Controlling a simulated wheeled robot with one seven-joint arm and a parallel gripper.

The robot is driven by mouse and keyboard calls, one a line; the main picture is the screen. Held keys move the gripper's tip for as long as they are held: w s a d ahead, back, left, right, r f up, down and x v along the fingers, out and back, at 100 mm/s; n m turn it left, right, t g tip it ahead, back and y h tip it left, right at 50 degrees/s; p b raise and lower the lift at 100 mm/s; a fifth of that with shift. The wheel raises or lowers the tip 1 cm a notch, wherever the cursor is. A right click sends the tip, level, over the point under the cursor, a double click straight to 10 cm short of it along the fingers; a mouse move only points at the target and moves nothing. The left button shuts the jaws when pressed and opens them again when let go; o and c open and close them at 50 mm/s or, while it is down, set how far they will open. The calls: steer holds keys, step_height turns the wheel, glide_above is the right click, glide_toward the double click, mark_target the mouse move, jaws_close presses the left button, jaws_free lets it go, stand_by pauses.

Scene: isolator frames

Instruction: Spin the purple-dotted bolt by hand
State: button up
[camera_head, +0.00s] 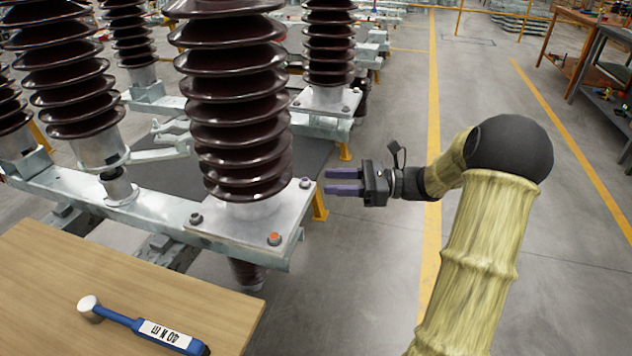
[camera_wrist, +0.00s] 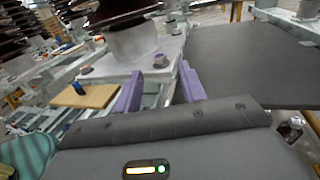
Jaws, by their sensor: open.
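The purple-dotted bolt (camera_head: 306,182) stands on the right corner of the metal base plate (camera_head: 270,222) under the large brown insulator (camera_head: 238,100). My gripper (camera_head: 327,181) is open and empty just right of that bolt, its purple fingers pointing at it with a small gap. In the wrist view, a bolt with a purplish top (camera_wrist: 160,60) shows ahead between the fingertips (camera_wrist: 161,70), apart from them. An orange-dotted bolt (camera_head: 274,238) sits on the plate's near corner. A dark-topped bolt (camera_head: 196,218) sits on its left side.
A wooden table (camera_head: 120,270) at the lower left holds a blue torque wrench (camera_head: 145,326). More ribbed insulators (camera_head: 60,70) stand on the steel frame to the left and behind. Clear grey floor (camera_head: 385,260) lies around my gripper and below it.

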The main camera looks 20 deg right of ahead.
mark_target(305, 181)
steer(key=x, duration=0.4)
steer(key=shift+w+a, duration=0.1)
steer(key=shift+a, duration=0.3)
jaws_close()
steer(key=shift+f+m+t+b, duration=0.2)
steer(key=shift+m+t+b, duration=0.3)
steer(key=shift+b, duration=0.8)
